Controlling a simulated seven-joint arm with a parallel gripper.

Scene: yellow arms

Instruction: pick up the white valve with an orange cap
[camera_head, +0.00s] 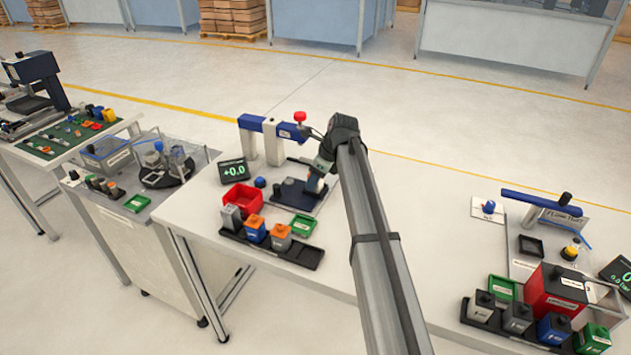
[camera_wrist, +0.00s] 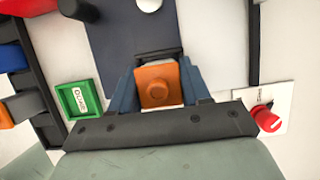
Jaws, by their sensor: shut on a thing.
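My gripper (camera_wrist: 158,88) is shut on the white valve with an orange cap. In the head view the valve (camera_head: 316,185) shows as a small white and orange shape under the wrist, at the right part of the dark blue plate (camera_head: 291,199). My arm hides part of it. I cannot tell whether it touches the plate.
A black tray (camera_head: 310,262) with grey, blue and orange-topped units lies front left. Beside it are a red bin (camera_head: 256,194) and a green tray (camera_head: 303,225). A blue-and-white stand (camera_head: 250,123) and a display (camera_head: 233,170) are behind. A red button (camera_wrist: 268,118) lies right of the gripper.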

